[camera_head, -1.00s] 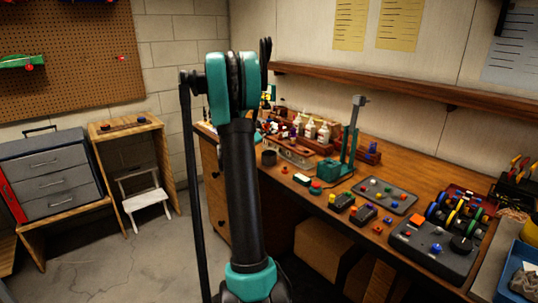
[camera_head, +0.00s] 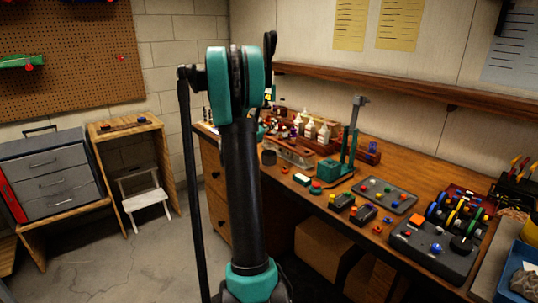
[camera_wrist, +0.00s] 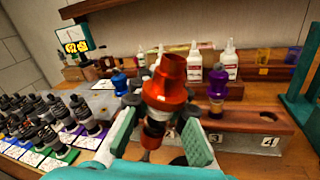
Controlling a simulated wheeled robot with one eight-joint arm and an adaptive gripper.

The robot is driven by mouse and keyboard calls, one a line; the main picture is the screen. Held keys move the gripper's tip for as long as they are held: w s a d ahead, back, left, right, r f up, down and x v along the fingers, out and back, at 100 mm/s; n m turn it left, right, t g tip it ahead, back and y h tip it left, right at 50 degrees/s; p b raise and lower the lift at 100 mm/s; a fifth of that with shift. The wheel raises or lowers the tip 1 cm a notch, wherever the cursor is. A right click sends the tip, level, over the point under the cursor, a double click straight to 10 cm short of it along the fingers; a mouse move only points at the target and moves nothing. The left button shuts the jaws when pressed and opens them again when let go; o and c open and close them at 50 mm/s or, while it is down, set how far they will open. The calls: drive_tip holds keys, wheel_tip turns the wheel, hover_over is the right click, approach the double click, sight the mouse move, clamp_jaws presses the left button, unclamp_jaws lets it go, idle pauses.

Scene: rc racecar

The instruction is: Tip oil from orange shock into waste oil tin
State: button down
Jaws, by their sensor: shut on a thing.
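In the wrist view my gripper (camera_wrist: 158,122) is shut on the orange shock (camera_wrist: 166,92), its teal-padded fingers on either side of the body. The shock leans slightly, with its wide orange end up and a dark collar lower down. A wooden rack (camera_wrist: 240,117) marked 3 and 4 lies behind and to the right. In the head view a small dark open tin (camera_head: 269,157) stands at the bench's near edge; I cannot tell whether it is the waste oil tin. My arm hides the gripper and shock there.
A purple shock (camera_wrist: 216,88) stands upright at the rack, and a blue shock (camera_wrist: 119,82) stands left. White bottles (camera_wrist: 229,62) line the back. Many dark shocks (camera_wrist: 45,122) fill the left side. A green press stand (camera_head: 338,165) rises mid-bench.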

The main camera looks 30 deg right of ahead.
drive_tip(key=shift+s+d+r+n, duration=0.15)
drive_tip(key=shift+s+r+n, duration=0.2)
drive_tip(key=shift+r+n, duration=0.55)
drive_tip(key=shift+s+d+r+n, duration=0.1)
drive_tip(key=shift+s+r+n, duration=0.35)
drive_tip(key=shift+n, duration=0.75)
drive_tip(key=shift+r, duration=0.1)
